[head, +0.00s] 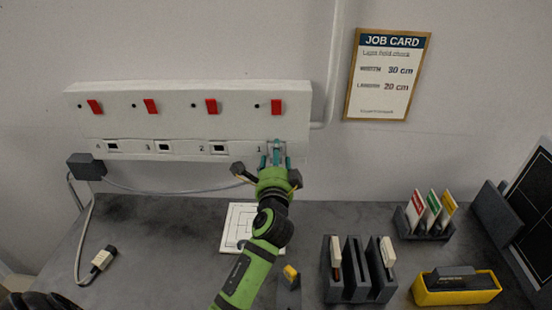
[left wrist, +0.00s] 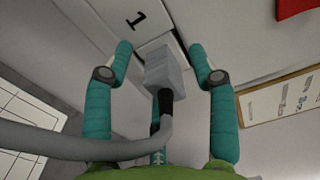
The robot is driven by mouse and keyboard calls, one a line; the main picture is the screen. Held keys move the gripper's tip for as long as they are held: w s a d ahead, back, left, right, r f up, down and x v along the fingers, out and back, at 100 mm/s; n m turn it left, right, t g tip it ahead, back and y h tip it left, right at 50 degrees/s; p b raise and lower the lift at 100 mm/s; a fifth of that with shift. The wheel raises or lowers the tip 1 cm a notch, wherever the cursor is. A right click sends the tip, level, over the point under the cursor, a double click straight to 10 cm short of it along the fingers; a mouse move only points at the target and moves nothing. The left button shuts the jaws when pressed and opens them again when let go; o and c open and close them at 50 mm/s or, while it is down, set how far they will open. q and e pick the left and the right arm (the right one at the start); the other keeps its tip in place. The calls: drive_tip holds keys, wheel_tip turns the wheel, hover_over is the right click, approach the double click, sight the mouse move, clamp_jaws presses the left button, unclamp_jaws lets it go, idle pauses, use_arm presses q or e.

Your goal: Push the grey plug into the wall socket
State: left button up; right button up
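The grey plug (left wrist: 168,75) is at the socket position marked 1 on the white wall socket strip (head: 190,130). Its cable bends away to the left in the left wrist view. My left gripper (head: 276,158) is at the right end of the strip. In the left wrist view, its teal fingers (left wrist: 160,50) stand open on both sides of the plug, with a gap visible at least on the left. The plug is up against the socket face; I cannot tell how deep it sits. In the head view the gripper mostly hides plug and socket. My right gripper is not in view.
Red switches (head: 278,107) line the strip above the sockets. A dark box (head: 86,166) with cables is at its left end. A white connector (head: 103,258) lies on the grey bench (head: 150,240). Card racks (head: 360,270) and a yellow tray (head: 456,296) stand at right.

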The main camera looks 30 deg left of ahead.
use_arm(q)
drive_tip(key=v, duration=1.2)
drive_tip(key=shift+d, duration=0.1)
